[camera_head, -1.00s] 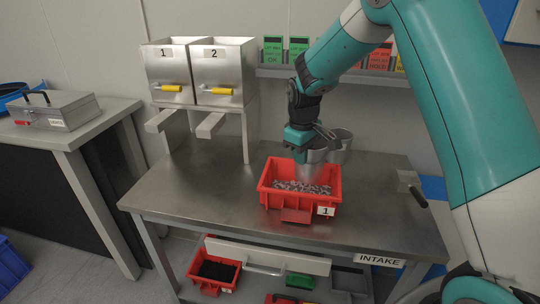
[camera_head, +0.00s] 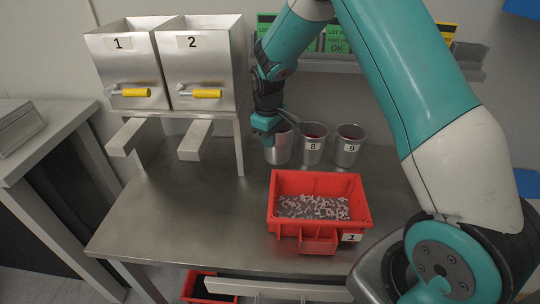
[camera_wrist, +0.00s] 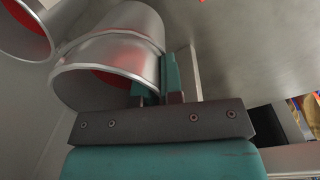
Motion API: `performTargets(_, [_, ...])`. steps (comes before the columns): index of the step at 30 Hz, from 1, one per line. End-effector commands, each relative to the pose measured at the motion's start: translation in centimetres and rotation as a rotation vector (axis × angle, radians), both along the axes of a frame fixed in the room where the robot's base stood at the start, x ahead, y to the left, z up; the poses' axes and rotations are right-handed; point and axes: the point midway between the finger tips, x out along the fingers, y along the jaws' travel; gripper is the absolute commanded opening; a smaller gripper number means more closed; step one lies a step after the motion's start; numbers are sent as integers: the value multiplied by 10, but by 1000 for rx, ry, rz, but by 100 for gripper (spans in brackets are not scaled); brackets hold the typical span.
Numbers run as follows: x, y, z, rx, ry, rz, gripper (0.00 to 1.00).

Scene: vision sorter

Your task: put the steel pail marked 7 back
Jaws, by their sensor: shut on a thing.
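The steel pail (camera_head: 278,150) in my gripper stands upright at the left end of the pail row, at the back of the steel table. No number shows on it. My gripper (camera_head: 272,136) is shut on its rim, and the arm comes down from above. Whether its base touches the table I cannot tell. In the wrist view the teal fingers (camera_wrist: 165,85) are at the wall of a steel pail (camera_wrist: 140,75) with red inside. The pail marked 8 (camera_head: 312,154) is close on its right, then the pail marked 9 (camera_head: 347,155).
A red bin marked 1 (camera_head: 287,228) with small grey pieces stands in front of the pails. Two steel hoppers marked 1 (camera_head: 122,72) and 2 (camera_head: 195,68) stand at the left. A wall shelf (camera_head: 400,70) holds coloured cards. The table's left front is clear.

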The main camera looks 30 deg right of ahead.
Motion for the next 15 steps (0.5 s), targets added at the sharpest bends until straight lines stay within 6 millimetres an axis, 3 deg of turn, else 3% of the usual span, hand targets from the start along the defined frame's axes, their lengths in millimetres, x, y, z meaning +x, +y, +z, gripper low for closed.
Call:
performTargets(12, [0, 0, -52, 0, 1, -1, 0])
performTargets(15, [0, 0, -57, 0, -1, -1, 0])
